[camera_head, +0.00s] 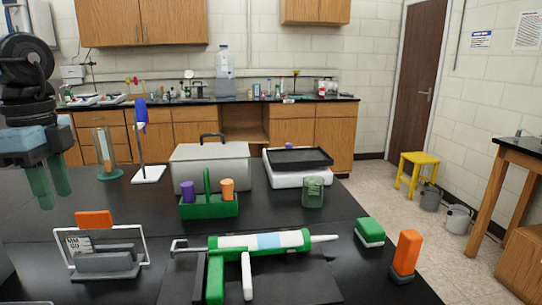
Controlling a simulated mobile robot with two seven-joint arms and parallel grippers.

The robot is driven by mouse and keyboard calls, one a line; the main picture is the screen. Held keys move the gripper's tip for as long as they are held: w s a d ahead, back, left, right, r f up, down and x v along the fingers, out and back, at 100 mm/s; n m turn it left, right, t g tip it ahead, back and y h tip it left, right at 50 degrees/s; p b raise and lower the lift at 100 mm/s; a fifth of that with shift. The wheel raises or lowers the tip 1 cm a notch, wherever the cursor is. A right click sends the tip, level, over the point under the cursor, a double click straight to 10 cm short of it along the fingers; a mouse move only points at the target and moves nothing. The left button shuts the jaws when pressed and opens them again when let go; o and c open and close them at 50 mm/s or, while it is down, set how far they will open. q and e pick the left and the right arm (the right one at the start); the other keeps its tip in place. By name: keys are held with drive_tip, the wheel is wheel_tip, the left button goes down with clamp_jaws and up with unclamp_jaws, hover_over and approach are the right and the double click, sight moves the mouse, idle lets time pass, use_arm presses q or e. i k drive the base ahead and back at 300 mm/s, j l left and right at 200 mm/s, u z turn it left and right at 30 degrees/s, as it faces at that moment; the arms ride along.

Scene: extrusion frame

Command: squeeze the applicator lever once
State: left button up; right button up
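The applicator (262,241) lies on a dark mat (300,285) at the table's front middle. It has a green and white tube with a pale blue band, its nozzle pointing right and a hooked rod at the left. Its white lever (247,275) hangs below the tube, right of a green handle (215,278), with a gap between them. My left gripper (53,188) is at the upper left, fingers pointing down with a gap between them. It is empty, well away from the applicator. My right gripper is not in view.
A framed stand with an orange block (95,220) stands left of the applicator. A green caddy (210,208), a grey case (215,162) and a glass jar (313,192) stand behind it. A green-and-white block (370,232) and an orange block (407,252) are at the right.

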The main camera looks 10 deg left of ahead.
sight(246, 263)
drive_tip(key=k+l, duration=0.2)
drive_tip(key=k, duration=0.2)
drive_tip(key=k+l, duration=0.2)
drive_tip(key=k, duration=0.2)
drive_tip(key=k+l, duration=0.15)
drive_tip(key=k, duration=0.25)
